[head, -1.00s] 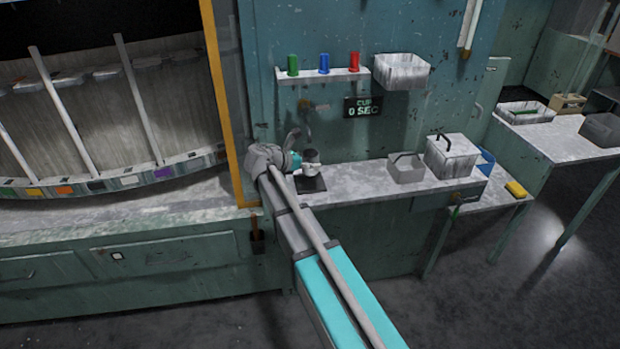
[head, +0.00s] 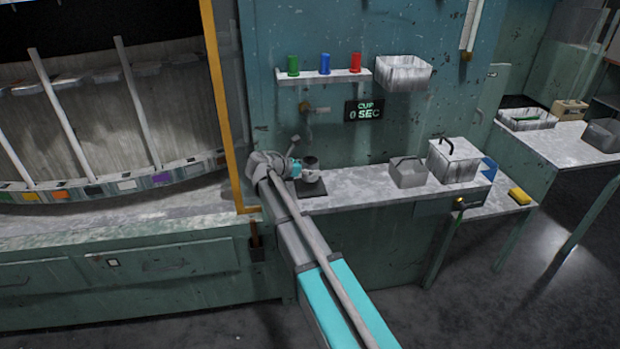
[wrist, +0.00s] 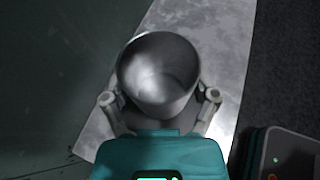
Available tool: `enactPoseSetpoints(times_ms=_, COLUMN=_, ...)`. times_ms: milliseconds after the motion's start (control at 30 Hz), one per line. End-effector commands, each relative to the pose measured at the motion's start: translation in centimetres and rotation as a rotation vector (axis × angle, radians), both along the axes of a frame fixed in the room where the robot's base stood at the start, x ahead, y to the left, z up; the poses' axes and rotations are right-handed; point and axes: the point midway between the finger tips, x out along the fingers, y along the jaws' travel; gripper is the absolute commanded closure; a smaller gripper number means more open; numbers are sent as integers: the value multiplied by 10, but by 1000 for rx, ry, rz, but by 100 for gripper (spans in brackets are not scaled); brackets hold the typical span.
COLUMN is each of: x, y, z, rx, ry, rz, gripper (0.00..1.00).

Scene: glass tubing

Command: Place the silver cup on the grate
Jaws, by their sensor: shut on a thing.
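The silver cup (wrist: 158,72) is upright between the two fingers of my gripper (wrist: 160,103) in the wrist view, which looks down into its empty inside. The gripper is shut on the cup. In the head view the cup (head: 310,162) shows small beside my gripper (head: 303,173). The grate seems to be the dark square plate (head: 313,189) on the grey counter, just below the cup. Whether the cup touches it cannot be told. My gripper and the cup hide part of it.
A tap (head: 313,108) sticks out of the wall above the cup. The counter (head: 352,182) is clear between the plate and a grey metal box (head: 408,172). A lidded box (head: 453,160) stands farther right. A shelf (head: 322,77) holds three coloured cylinders.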

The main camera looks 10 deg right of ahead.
Motion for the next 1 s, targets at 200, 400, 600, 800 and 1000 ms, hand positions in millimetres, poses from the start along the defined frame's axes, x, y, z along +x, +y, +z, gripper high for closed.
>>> enactPoseSetpoints(times_ms=200, x=0, y=0, z=-23, rx=0, ry=0, rz=0, gripper=75)
enactPoseSetpoints(times_ms=400, x=0, y=-1, z=-31, rx=0, ry=0, rz=-2, gripper=75)
enactPoseSetpoints(times_ms=600, x=0, y=-1, z=-30, rx=0, ry=0, rz=-2, gripper=75)
enactPoseSetpoints(times_ms=800, x=0, y=-1, z=-31, rx=0, ry=0, rz=-2, gripper=75)
enactPoseSetpoints(times_ms=1000, x=0, y=-1, z=-33, rx=0, ry=-1, rz=-1, gripper=7)
